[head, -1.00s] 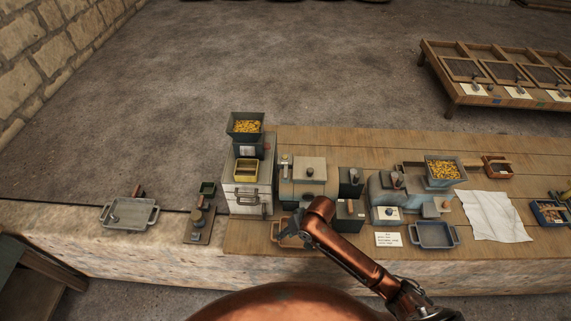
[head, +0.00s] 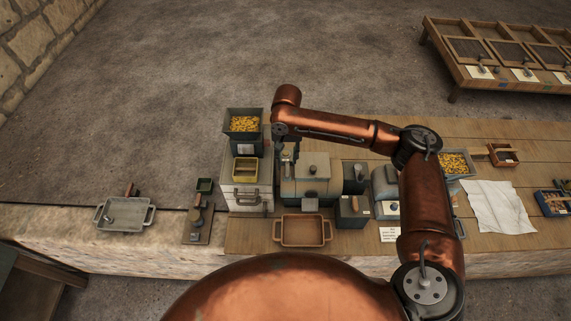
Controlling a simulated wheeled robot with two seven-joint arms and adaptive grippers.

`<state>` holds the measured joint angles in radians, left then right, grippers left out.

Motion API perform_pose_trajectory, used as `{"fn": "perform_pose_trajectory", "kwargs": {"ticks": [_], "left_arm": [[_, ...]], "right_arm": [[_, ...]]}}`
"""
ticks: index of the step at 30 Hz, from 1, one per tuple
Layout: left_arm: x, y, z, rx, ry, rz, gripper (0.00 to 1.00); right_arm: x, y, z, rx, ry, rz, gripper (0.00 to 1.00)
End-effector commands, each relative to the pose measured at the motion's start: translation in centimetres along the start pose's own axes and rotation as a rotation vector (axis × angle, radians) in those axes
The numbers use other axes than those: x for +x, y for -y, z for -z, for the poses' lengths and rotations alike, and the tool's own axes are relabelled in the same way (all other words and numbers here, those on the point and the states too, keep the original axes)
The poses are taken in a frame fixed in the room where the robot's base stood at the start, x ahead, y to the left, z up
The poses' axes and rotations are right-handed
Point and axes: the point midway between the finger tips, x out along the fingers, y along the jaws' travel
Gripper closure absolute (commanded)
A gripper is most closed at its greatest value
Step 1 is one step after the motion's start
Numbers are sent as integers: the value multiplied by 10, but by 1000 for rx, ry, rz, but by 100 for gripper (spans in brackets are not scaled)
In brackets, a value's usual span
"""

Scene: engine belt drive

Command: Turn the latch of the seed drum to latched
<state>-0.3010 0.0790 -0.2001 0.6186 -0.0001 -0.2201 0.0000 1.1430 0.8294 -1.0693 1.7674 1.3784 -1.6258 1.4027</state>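A grey-green housing (head: 318,190) with a pale lid and a dark knob stands at the middle of the bench; it looks like the seed drum, though no label is readable. A small upright pale part (head: 287,172) at its left end may be the latch; its setting is too small to tell. My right arm reaches in from the right and bends over the housing. My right gripper (head: 287,150) points down just above that upright part; whether they touch, and whether the fingers are open or shut, I cannot tell. My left gripper is out of view.
A hopper of yellow grain (head: 244,123) stands close left of my gripper, above a white box (head: 243,199). A brown tray (head: 303,231) lies in front. A cloth (head: 497,207) lies at right.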

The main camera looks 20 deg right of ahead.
Motion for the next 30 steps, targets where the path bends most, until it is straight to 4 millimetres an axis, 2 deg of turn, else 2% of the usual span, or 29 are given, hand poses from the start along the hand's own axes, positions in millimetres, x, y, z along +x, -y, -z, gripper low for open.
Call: {"fn": "perform_pose_trajectory", "kwargs": {"ticks": [6,12,23,30], "left_arm": [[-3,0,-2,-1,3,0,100],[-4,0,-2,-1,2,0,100],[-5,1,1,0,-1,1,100],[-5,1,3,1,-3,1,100]], "right_arm": [[36,-1,-1,0,2,-1,70],[59,0,-1,-3,1,0,70],[65,2,0,-6,-1,2,70],[65,2,0,-6,-1,1,86]]}}
